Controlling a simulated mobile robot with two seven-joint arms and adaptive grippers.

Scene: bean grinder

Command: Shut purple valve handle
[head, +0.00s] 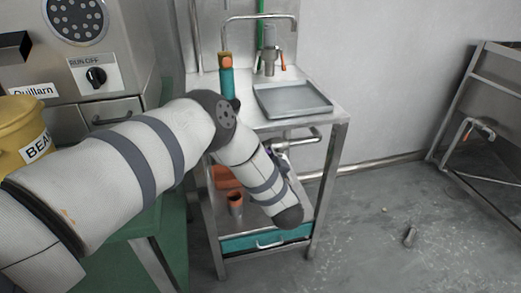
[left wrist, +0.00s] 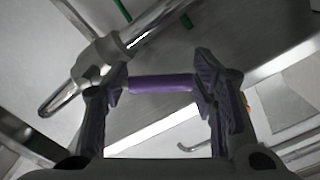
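The purple valve handle (left wrist: 160,84) shows in the left wrist view as a short purple bar. It lies crosswise between the fingertips of my left gripper (left wrist: 166,82). The fingers are spread wide, one near each end of the bar; I cannot tell whether they touch it. The metal valve body and pipe (left wrist: 95,62) are at the upper left, partly behind the left finger. In the head view my left arm reaches below the sink top and hides its gripper and most of the valve. My right gripper is not in view.
A metal sink stand (head: 335,125) carries a grey tray (head: 292,98) and a tap (head: 269,60). Its legs and a horizontal pipe (head: 305,137) are close to my forearm. The floor at the right is mostly clear.

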